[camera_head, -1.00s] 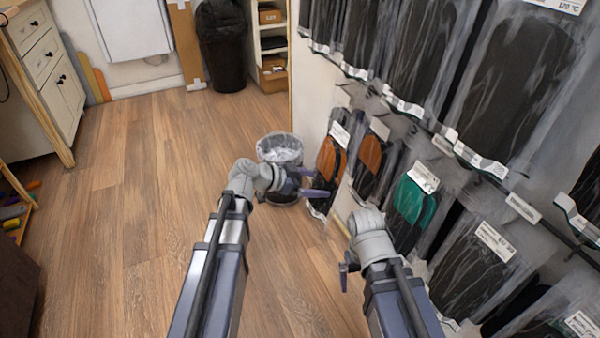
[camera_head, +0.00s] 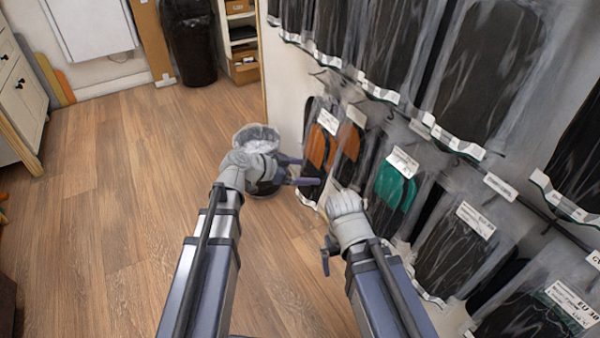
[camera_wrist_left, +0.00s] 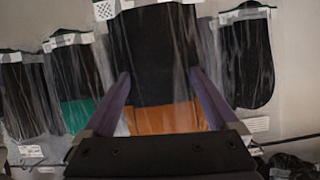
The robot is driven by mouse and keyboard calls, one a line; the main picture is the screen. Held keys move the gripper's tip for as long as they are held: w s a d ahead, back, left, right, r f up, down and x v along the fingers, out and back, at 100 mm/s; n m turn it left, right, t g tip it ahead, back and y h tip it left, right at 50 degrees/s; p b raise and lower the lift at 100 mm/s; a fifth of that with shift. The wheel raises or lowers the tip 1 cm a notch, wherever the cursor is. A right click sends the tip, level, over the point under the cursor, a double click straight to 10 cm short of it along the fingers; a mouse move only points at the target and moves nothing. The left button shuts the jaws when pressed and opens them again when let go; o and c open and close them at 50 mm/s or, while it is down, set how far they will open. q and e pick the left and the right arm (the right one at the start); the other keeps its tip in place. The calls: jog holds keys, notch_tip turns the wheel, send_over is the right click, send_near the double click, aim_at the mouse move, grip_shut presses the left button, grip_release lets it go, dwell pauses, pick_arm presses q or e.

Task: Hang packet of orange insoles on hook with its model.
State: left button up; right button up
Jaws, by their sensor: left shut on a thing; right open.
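A clear packet of orange-and-black insoles (camera_head: 317,148) with a white label is upright in front of the rack, orange end up. My left gripper (camera_head: 311,171) is shut on it, over its lower dark part. In the left wrist view the packet (camera_wrist_left: 158,55) lies between the two fingers (camera_wrist_left: 160,92), its orange part nearest the palm. A like orange packet (camera_head: 352,141) hangs just right of it on the wall, close behind it and partly covered. Its hook's tip is too small to make out. My right gripper (camera_head: 328,256) is open and empty, low in front of the rack.
A green insole packet (camera_head: 395,186) and several black ones (camera_head: 455,254) hang to the right. An upper row of black packets (camera_head: 487,85) overhangs them. A waste bin (camera_head: 256,137) stands just behind my left gripper. The floor (camera_head: 110,200) on the left is clear.

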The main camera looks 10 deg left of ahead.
pick_arm(q)
jog(key=shift+w+d+f+b, duration=0.25)
jog(key=shift+w+d, duration=0.45)
jog(key=shift+d, duration=0.25)
jog(key=shift+w+d+f+b, duration=0.2)
jog(key=shift+w+d, duration=0.5)
jog(key=shift+d, duration=0.3)
jog(key=shift+w+d+f+b, duration=0.25)
jog(key=shift+w+d, duration=0.45)
jog(key=shift+d, duration=0.25)
jog(key=shift+f, duration=0.15)
jog(key=o, duration=1.1)
jog(key=p+v, duration=0.3)
jog(key=v, duration=0.3)
jog(key=shift+s+a+r, duration=0.1)
jog(key=shift+s+r, duration=0.05)
jog(key=shift+r, duration=0.15)
jog(key=shift+s+a+r+p, duration=0.2)
jog(key=shift+s+a+p, duration=0.15)
jog(key=shift+a, duration=0.1)
